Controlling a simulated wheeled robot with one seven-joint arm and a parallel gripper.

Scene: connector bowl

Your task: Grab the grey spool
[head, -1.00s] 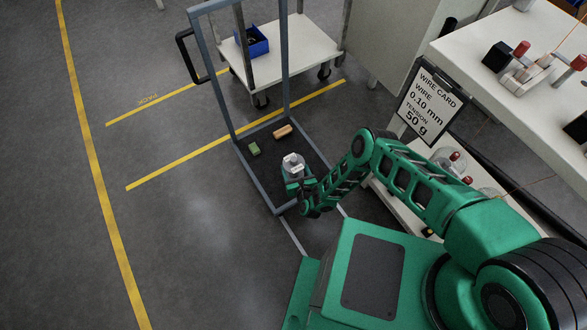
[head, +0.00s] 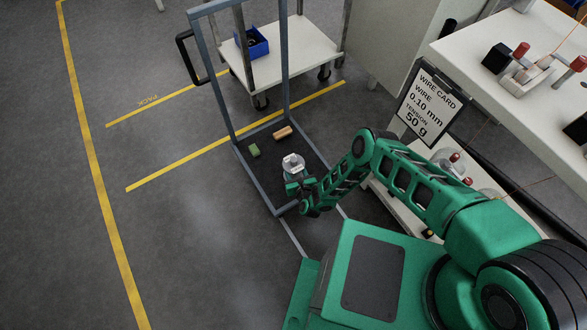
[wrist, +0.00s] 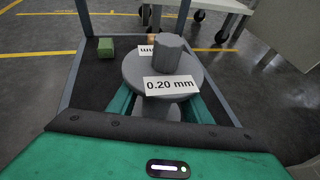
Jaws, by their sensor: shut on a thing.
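The grey spool (head: 293,161) is in my gripper (head: 297,179) above the dark base of the grey-framed cart. In the wrist view the spool (wrist: 131,72) stands upright, with a round flange, a knob on top and a white label reading 0.20 mm. A second label behind the knob is partly hidden. The green fingers of my gripper (wrist: 163,108) are on either side of the spool below its flange, shut on it. The fingertips are hidden under the flange.
A green block (head: 254,149) and a tan block (head: 283,132) lie on the cart's dark base (head: 262,133). Blue-grey frame posts (head: 285,75) rise around it. A white cart with a blue bin (head: 256,44) stands behind. A white workbench is right; open floor lies left.

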